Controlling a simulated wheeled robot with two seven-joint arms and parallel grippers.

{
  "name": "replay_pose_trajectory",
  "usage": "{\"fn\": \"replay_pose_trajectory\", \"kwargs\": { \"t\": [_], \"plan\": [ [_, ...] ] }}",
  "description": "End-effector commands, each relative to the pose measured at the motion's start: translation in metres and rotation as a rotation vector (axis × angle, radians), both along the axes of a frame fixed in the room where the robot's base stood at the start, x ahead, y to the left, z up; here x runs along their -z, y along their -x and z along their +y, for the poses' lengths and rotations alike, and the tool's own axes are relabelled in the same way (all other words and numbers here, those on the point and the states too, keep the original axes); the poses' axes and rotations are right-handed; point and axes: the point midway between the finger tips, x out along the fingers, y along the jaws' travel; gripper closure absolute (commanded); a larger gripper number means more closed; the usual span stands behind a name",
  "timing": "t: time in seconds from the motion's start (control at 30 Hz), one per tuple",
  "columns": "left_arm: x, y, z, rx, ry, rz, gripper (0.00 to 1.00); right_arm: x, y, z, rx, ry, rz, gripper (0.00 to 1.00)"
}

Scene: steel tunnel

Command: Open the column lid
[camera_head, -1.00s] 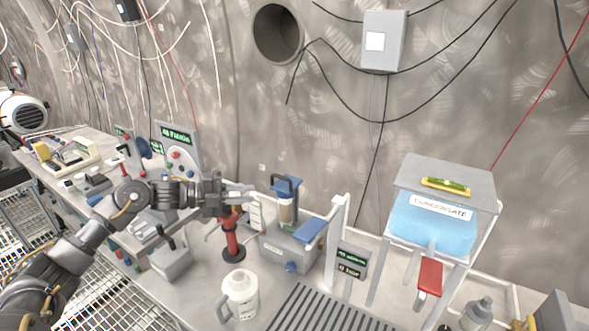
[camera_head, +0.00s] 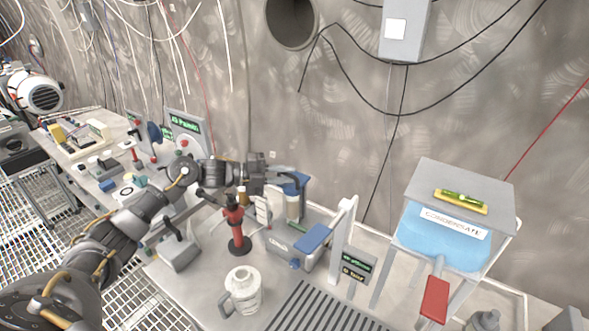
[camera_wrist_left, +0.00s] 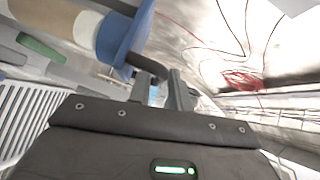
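The column (camera_head: 292,207) is a tan upright cylinder on a grey and blue unit on the bench. Its blue lid (camera_head: 301,182) sits on top, partly hidden by my left gripper (camera_head: 288,171). In the left wrist view the lid (camera_wrist_left: 122,38) is seen close, at the upper left, with a dark bar handle (camera_wrist_left: 146,68) reaching toward my fingertips. My left gripper also shows there (camera_wrist_left: 161,88), with a gap between its fingers. It is at the handle; I cannot tell if it touches it. My right gripper is out of view.
A red and black stand (camera_head: 236,227) is just left of the column, below my left arm. A white jug (camera_head: 242,291) stands in front. A white post (camera_head: 344,240) and the blue condensate tank (camera_head: 440,245) stand to the right. The wall is close behind.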

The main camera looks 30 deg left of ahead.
Motion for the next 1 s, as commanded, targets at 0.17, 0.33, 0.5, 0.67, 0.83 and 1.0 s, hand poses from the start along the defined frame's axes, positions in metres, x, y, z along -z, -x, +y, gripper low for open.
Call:
{"fn": "replay_pose_trajectory", "kwargs": {
  "t": [0.17,0.33,0.5,0.67,0.83,1.0],
  "plan": [
    [0.001,-0.013,-0.018,0.000,0.001,0.000,0.80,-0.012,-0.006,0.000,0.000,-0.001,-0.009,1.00],
    [0.004,-0.018,-0.024,-0.001,-0.002,0.000,0.80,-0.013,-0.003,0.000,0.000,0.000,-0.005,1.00],
    [0.005,-0.018,-0.024,-0.001,-0.002,0.000,0.80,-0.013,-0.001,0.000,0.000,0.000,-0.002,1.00],
    [0.005,-0.018,-0.024,-0.001,-0.002,0.000,0.91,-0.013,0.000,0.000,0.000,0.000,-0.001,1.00],
    [0.005,-0.018,-0.024,-0.001,-0.002,0.000,1.00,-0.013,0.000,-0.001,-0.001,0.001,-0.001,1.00],
    [0.005,-0.018,-0.024,-0.001,-0.002,0.000,1.00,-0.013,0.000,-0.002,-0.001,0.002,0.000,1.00]
  ]
}}
